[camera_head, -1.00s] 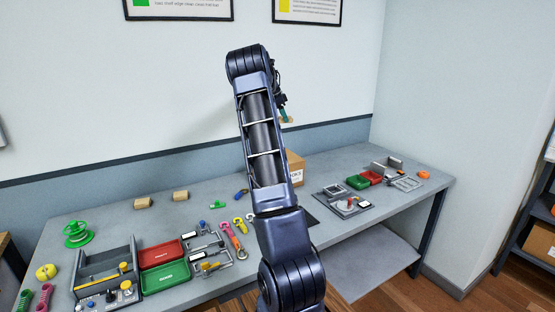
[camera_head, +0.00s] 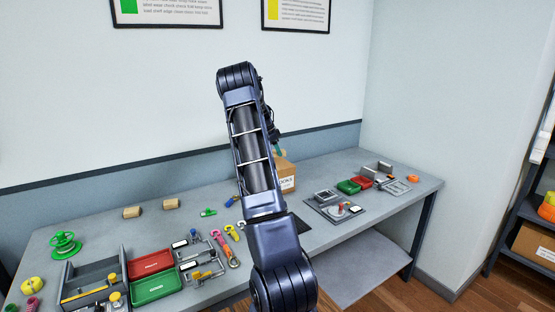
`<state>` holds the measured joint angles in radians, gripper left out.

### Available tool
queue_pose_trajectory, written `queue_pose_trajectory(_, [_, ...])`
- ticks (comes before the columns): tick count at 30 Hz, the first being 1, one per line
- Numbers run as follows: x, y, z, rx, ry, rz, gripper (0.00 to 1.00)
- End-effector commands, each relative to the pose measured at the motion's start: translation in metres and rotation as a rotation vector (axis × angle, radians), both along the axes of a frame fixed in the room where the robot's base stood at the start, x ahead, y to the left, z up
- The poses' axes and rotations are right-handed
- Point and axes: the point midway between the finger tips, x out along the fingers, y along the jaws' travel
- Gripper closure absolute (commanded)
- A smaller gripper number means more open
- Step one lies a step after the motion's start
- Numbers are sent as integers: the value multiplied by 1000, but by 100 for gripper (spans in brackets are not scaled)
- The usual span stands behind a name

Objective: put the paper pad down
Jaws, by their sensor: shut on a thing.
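My arm rises through the middle of the head view and hides most of its own far end. A small part of my gripper (camera_head: 273,138) shows at the right edge of the arm, above the bench and near the cardboard box. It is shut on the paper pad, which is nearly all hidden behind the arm. The fingertips cannot be made out. The grey bench (camera_head: 330,240) runs along the wall below.
A cardboard box (camera_head: 287,178) stands behind my arm. A grey board with parts (camera_head: 336,208) and small red and green bins lie to the right. A red tray (camera_head: 151,263), a green tray (camera_head: 156,288) and several tools crowd the left. The bench's front right is bare.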

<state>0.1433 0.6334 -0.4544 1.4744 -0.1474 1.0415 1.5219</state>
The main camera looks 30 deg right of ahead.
Motion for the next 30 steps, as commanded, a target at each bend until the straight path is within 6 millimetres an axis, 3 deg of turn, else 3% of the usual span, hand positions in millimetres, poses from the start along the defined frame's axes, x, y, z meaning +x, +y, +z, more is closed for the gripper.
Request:
queue_pose_trajectory(5, [0,0,-8,0,-1,0,68])
queue_pose_trajectory(15, [0,-1,-46,0,0,-1,68])
queue_pose_trajectory(26, [0,0,-50,0,-1,-1,68])
queue_pose_trajectory(27, [0,0,-50,0,-1,-1,45])
queue_pose_trajectory(30, [0,0,-50,0,-1,-1,25])
